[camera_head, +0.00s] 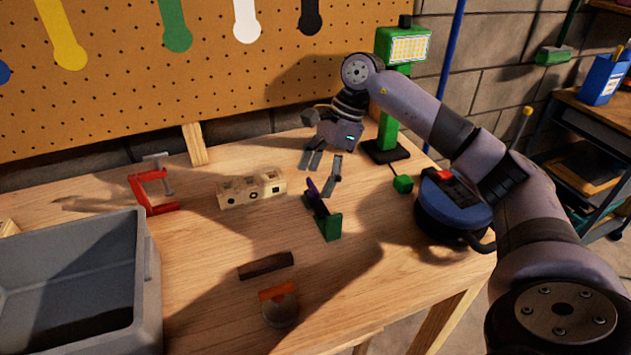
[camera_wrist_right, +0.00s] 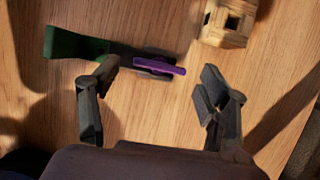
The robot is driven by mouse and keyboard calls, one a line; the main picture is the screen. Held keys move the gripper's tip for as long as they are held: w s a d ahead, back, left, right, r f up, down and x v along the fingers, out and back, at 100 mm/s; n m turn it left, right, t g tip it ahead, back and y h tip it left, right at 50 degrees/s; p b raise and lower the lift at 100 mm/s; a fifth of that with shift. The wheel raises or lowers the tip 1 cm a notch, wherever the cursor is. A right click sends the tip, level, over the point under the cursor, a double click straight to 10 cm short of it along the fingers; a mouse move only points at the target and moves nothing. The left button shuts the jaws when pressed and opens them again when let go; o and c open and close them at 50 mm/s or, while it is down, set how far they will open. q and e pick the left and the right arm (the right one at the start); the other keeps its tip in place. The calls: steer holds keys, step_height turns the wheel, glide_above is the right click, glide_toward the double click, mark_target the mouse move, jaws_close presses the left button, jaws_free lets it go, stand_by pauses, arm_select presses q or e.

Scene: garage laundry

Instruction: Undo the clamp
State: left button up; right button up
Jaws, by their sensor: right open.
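A green clamp-like fixture (camera_head: 329,227) with a purple lever (camera_head: 313,188) stands on the workbench in front of my right gripper. In the right wrist view the purple lever (camera_wrist_right: 160,66) lies ahead of and between the finger lines, with the green part (camera_wrist_right: 68,44) to the left. My right gripper (camera_head: 323,174) is open and empty, fingers spread, just behind the fixture in the head view. It also shows open in the wrist view (camera_wrist_right: 162,88). A red C-shaped clamp (camera_head: 143,192) stands farther left on the bench. My left gripper is not in view.
A wooden block with holes (camera_head: 235,194) is left of the fixture. A grey bin (camera_head: 150,290) fills the left. A green lamp (camera_head: 389,125) and blue round device (camera_head: 455,208) stand right.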

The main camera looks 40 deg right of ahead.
steer(key=v, duration=1)
